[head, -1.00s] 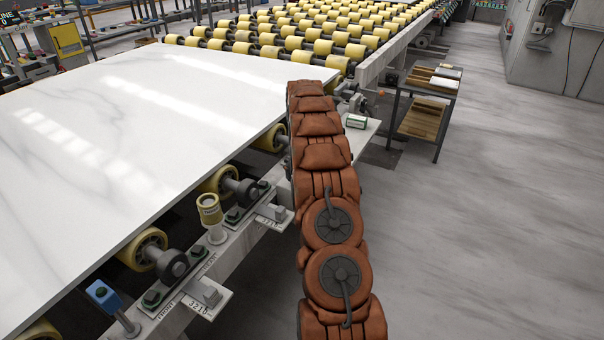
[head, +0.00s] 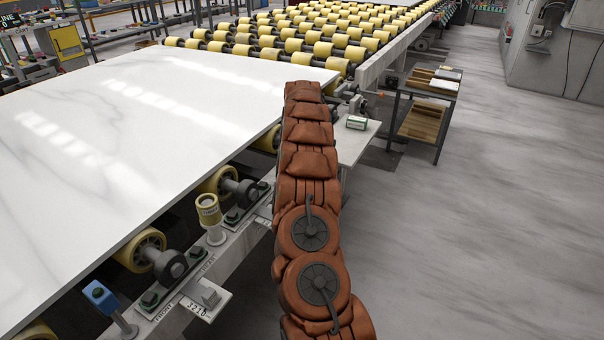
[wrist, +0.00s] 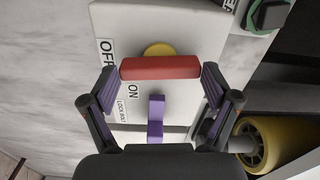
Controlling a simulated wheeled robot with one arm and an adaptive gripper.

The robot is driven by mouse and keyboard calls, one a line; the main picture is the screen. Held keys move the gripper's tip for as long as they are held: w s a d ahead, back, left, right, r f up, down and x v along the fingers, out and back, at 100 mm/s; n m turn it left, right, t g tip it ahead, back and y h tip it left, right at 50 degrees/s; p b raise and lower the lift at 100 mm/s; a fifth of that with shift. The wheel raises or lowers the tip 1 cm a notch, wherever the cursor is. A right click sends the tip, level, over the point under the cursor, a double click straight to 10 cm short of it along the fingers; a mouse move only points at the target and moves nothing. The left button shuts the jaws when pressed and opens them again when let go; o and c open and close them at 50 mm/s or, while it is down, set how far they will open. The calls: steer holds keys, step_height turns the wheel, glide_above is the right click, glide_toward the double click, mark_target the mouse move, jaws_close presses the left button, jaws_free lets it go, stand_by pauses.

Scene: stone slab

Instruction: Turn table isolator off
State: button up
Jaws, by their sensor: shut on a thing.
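In the wrist view a red bar handle (wrist: 160,68) lies crosswise over a yellow round piece (wrist: 158,49) on a pale plate (wrist: 190,25). The plate carries an OFF label (wrist: 107,50) above the handle's left end and an ON label (wrist: 132,89) just below the handle. My gripper (wrist: 160,72) is shut on the red handle, with one finger at each end. A purple upright piece (wrist: 156,118) stands below the handle, beside a small label that seems to read LOCK BOLT. In the head view my arm hides the gripper and the isolator.
A large white slab (head: 130,120) lies on yellow rollers (head: 138,248) left of my arm. A grey side rail (head: 235,245) with brackets and a yellow-topped post (head: 208,210) runs along its edge. A small cart (head: 425,105) stands at right. The grey floor (head: 480,240) there is clear.

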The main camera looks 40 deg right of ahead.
steer(key=shift+m, duration=0.5)
stand_by(0.3)
steer(key=o, duration=0.9)
steer(key=shift+r, duration=0.15)
step_height(320, 180, up, 12)
stand_by(0.5)
stand_by(0.7)
